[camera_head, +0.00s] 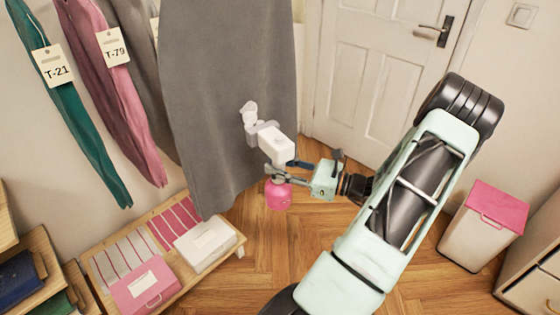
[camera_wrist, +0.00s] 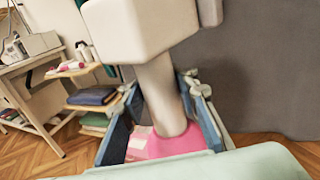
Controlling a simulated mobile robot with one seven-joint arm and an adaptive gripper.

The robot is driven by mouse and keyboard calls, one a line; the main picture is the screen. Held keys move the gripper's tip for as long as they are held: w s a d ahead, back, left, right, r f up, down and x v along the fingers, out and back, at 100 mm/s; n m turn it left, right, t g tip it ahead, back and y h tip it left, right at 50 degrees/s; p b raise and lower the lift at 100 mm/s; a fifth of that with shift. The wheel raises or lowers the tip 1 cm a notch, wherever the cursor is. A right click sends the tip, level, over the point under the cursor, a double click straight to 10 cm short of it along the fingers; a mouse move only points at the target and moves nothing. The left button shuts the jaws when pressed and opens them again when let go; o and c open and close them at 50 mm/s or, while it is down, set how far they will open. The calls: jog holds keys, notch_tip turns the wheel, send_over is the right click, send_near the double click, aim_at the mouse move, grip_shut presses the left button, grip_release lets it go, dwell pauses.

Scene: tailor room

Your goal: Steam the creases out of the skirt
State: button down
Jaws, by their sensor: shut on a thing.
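The grey skirt (camera_head: 215,80) hangs long from above the top edge of the head view, and its hem reaches near the low bench. It also fills the right of the wrist view (camera_wrist: 275,85). My gripper (camera_head: 279,174) is shut on the handheld steamer (camera_head: 275,148), which has a white body and a pink tank. In the wrist view the fingers (camera_wrist: 162,103) close around its white neck. The steamer is upright, with its head in front of the skirt's right half. I cannot tell whether it touches the cloth. No clear creases or steam show.
A teal garment (camera_head: 82,135) and a pink one (camera_head: 125,105) hang at left with tags. A low bench (camera_head: 222,252) holds a pink box (camera_head: 145,287) and a white box (camera_head: 205,245). A pink-lidded bin (camera_head: 480,230) stands at right by the door (camera_head: 375,75). The middle floor is clear.

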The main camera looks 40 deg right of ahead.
jog(key=shift+s+a+f, duration=0.1)
jog(key=shift+a+f, duration=0.2)
jog(key=shift+a, duration=0.55)
jog(key=shift+a+f, duration=0.25)
jog(key=shift+a, duration=0.65)
jog(key=shift+s+a+f, duration=0.1)
jog(key=shift+a+f, duration=0.2)
jog(key=shift+a, duration=0.55)
jog(key=s+d+p, duration=0.1)
jog(key=s, duration=1.1)
dwell(0.6)
dwell(1.0)
